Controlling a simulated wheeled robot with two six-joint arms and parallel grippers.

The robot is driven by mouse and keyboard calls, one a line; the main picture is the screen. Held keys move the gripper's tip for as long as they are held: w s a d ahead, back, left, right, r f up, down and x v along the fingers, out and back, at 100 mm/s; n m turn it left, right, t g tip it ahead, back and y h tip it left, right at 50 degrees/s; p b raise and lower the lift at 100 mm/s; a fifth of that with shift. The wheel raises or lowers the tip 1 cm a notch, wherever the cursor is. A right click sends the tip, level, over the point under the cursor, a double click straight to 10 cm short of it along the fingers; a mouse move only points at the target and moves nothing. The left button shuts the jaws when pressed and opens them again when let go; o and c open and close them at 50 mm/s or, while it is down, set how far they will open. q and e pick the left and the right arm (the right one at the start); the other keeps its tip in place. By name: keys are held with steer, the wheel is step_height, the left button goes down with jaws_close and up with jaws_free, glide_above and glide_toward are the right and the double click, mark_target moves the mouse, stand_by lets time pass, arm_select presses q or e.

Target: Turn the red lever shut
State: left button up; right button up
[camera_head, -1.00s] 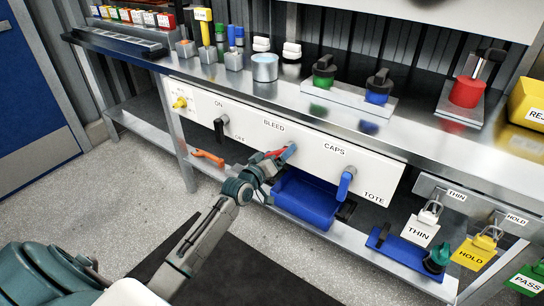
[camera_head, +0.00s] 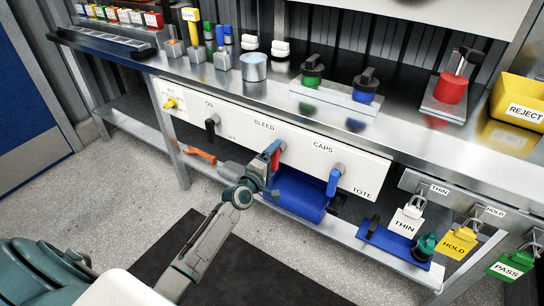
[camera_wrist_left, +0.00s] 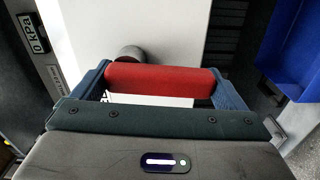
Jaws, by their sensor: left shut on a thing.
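The red lever (camera_head: 275,152) is on the white panel (camera_head: 235,131) under the bench, below the word BLEED, and points roughly downward. My left gripper (camera_head: 272,163) is shut on it. In the left wrist view the red lever (camera_wrist_left: 160,77) lies crosswise between the two blue fingers of my left gripper (camera_wrist_left: 160,86), with its round grey pivot behind it. The fingers hide part of the lever in the head view. My right gripper is not in view.
A black lever (camera_head: 211,128) is left of the red one and a blue lever (camera_head: 333,182) is right of it. A blue bin (camera_head: 300,196) sits just below the panel. An orange-handled tool (camera_head: 200,155) lies on the lower shelf.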

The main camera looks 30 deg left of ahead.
arm_select(q)
steer(key=shift+d+n, duration=0.15)
steer(key=shift+n, duration=0.35)
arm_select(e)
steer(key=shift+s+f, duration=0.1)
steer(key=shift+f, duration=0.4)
arm_select(q)
steer(key=o, duration=1)
steer(key=shift+o, duration=0.2)
steer(key=shift+s+p, duration=0.3)
steer(key=shift+s, duration=0.25)
steer(key=s+p, duration=0.1)
steer(key=s, duration=0.8)
steer(key=shift+s+a, duration=0.35)
steer(key=shift+a, duration=0.05)
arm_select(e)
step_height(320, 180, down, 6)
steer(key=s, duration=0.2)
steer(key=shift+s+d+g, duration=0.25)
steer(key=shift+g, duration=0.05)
arm_select(q)
steer(key=shift+w+d, duration=0.1)
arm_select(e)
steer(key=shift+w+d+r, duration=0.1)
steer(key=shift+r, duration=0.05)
